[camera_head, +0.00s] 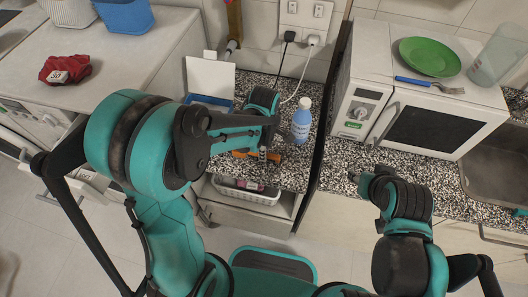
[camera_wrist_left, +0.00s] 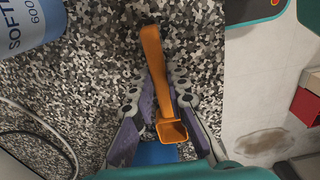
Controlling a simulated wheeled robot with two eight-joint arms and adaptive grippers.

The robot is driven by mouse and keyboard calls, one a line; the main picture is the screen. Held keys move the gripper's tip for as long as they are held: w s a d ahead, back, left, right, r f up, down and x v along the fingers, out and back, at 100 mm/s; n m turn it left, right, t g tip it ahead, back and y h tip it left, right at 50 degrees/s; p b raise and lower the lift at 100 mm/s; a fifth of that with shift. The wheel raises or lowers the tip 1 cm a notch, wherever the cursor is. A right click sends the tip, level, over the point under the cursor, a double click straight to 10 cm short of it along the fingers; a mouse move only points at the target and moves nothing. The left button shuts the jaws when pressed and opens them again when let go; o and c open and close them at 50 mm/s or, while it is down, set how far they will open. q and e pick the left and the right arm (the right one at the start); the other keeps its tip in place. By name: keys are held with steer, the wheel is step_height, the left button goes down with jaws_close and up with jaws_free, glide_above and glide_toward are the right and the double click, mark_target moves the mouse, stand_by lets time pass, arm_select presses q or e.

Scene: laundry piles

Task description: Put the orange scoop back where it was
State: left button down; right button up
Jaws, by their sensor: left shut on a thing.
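The orange scoop (camera_wrist_left: 153,62) lies between the fingers of my left gripper (camera_wrist_left: 158,90) in the left wrist view, its handle pointing away and its square cup near the finger bases. The left gripper is shut on it, over the speckled counter (camera_wrist_left: 95,60). In the head view the scoop (camera_head: 243,154) is partly hidden by my left gripper (camera_head: 264,156). Whether the scoop touches the counter cannot be told. My right gripper (camera_head: 366,183) is in front of the counter below the microwave; its finger opening is not clear.
A white-and-blue softener bottle (camera_head: 302,122) stands just right of the left gripper. A blue box with a raised white lid (camera_head: 210,75) is behind the left arm. A white basket (camera_head: 245,192) sits in an open compartment below. A dark upright panel (camera_head: 323,105) divides the counter.

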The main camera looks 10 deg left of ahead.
arm_select(q)
steer(key=shift+f, duration=0.1)
steer(key=shift+f, duration=0.15)
steer(key=c, duration=1.5)
jaws_free()
steer(key=shift+r, duration=0.2)
